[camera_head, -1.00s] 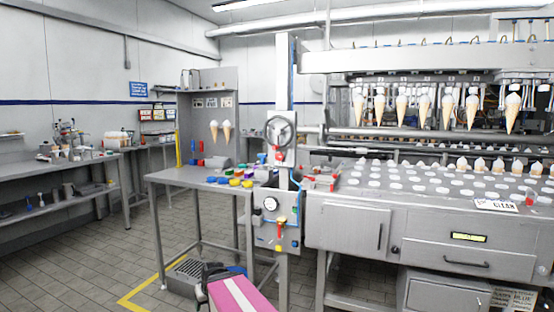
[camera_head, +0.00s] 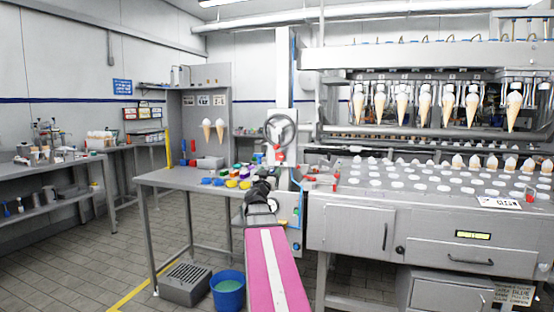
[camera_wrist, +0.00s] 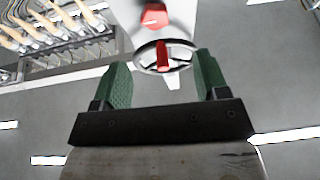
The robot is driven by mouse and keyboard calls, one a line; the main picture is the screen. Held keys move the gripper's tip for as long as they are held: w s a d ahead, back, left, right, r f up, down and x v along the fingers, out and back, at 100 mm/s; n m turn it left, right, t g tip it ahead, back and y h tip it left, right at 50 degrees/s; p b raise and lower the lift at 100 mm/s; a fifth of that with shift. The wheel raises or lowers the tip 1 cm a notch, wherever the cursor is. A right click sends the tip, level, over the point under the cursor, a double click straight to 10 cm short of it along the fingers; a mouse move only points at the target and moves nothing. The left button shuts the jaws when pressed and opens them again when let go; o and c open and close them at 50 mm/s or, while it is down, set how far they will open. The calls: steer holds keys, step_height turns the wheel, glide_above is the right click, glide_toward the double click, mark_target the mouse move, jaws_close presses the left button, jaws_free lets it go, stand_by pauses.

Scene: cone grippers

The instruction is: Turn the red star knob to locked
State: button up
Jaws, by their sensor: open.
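The red star knob (camera_head: 280,157) sits on the white upright post, just below the grey handwheel (camera_head: 281,131). In the wrist view, a red knob (camera_wrist: 154,17) with a pale mark shows at the top on the white post. The handwheel (camera_wrist: 148,62) is below it there, with a red handle (camera_wrist: 161,52). I cannot read the knob's setting. My gripper (camera_head: 264,174) is in front of the post, lower than the knob. In the wrist view, its green fingers (camera_wrist: 163,75) are spread and empty. The handwheel shows between and beyond them, and the knob lies apart from them.
A steel table (camera_head: 160,180) with several coloured caps (camera_head: 232,183) stands left of the post. The cone machine (camera_head: 350,228) fills the right side. My arm hides part of the gauge panel (camera_head: 295,215). A blue bucket (camera_head: 228,292) is on the floor.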

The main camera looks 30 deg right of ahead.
mark_target(279, 156)
steer(key=shift+h, duration=0.4)
steer(key=x, duration=1.1)
steer(key=shift+s+d, duration=0.15)
steer(key=shift+d, duration=0.1)
steer(key=shift+g, duration=0.3)
steer(key=c, duration=0.9)
